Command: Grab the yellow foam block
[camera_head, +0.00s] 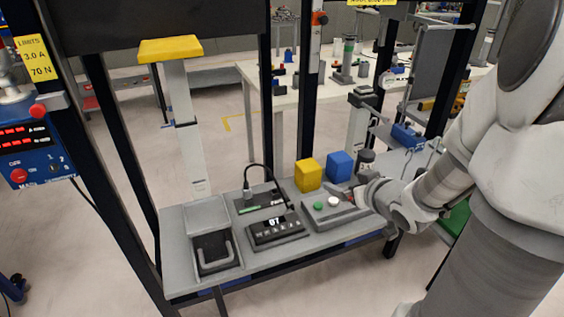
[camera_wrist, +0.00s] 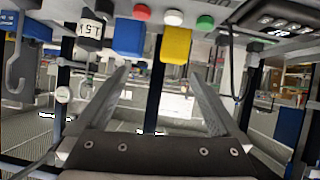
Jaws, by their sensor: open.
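The yellow foam block (camera_head: 308,174) stands upright on the grey workbench (camera_head: 180,262), close to the left of the blue block (camera_head: 340,166). In the wrist view the yellow block (camera_wrist: 176,46) shows above the space between the fingertips, a little right of centre. The blue block (camera_wrist: 129,37) is to its left there. My gripper (camera_wrist: 158,73) is open, with nothing between its fingers. In the head view my gripper sits at the bench's right side, right of the yellow block and apart from it; its fingers are hard to make out.
A dark labelled cylinder (camera_head: 366,160) stands right of the blue block. Black frame posts rise around the bench.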

